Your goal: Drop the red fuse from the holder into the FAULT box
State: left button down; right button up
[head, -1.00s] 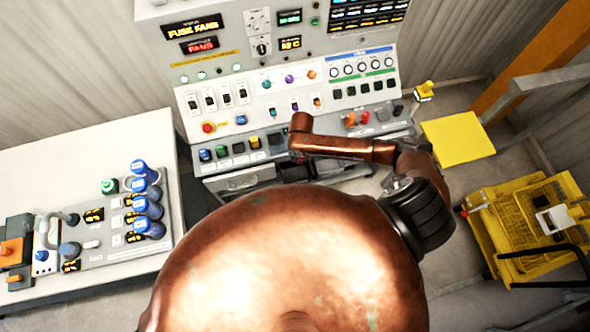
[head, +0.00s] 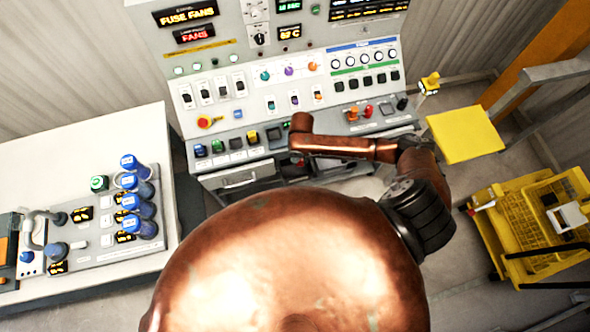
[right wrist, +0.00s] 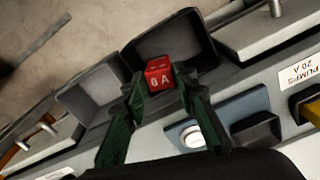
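The red fuse (right wrist: 160,75), marked with a number and A, sits between the dark green fingertips of my right gripper (right wrist: 160,82) in the right wrist view. Both fingertips appear to touch its sides. Beyond it are two open grey boxes, a lighter one (right wrist: 88,88) on the left and a darker one (right wrist: 172,32) on the right. The fuse appears in front of the darker box's near edge; its height above it cannot be told. No FAULT label is readable. My copper arm hides the fuse in the head view, and my left gripper is not seen.
A blue holder (right wrist: 238,112) and a PUMPS 20 A label (right wrist: 300,72) lie close by. The control console (head: 225,65) stands ahead. A white bench (head: 80,150) with blue-capped parts is at left; a yellow stool (head: 465,135) and yellow cart (head: 540,225) are at right.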

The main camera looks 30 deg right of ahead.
jog(key=o, duration=0.4)
jog(key=shift+r, duration=0.1)
notch_tip(320, 180, up, 12)
jog(key=shift+s+f, duration=0.1)
dwell(0.4)
jog(key=shift+a, duration=0.1)
